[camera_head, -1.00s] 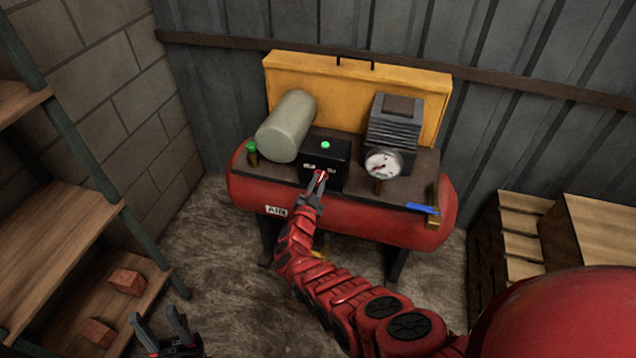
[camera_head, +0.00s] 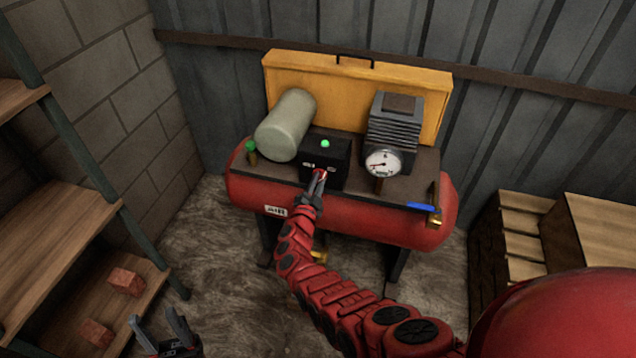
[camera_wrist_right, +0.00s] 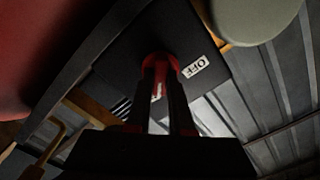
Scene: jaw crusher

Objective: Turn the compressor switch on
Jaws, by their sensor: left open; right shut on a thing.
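The red air compressor (camera_head: 390,224) stands against the metal wall. A black control box (camera_head: 338,150) sits on top of it, with a green light or button on its upper face. A round red switch knob (camera_wrist_right: 158,62) is on the box's front, largely hidden by my right gripper in the head view. My right gripper (camera_head: 320,180) is shut on the knob, one finger on each side in the wrist view. A white OFF label (camera_wrist_right: 195,67) shows beside the knob. My left gripper (camera_head: 160,328) is open and empty at the lower left, away from the compressor.
A pressure gauge (camera_head: 383,163), a grey-green cylinder (camera_head: 286,126) and a blue-handled valve (camera_head: 421,206) are around the box. A yellow case (camera_head: 430,85) stands behind. Wooden shelves (camera_head: 55,215) with bricks are at left, wooden crates (camera_head: 520,235) at right.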

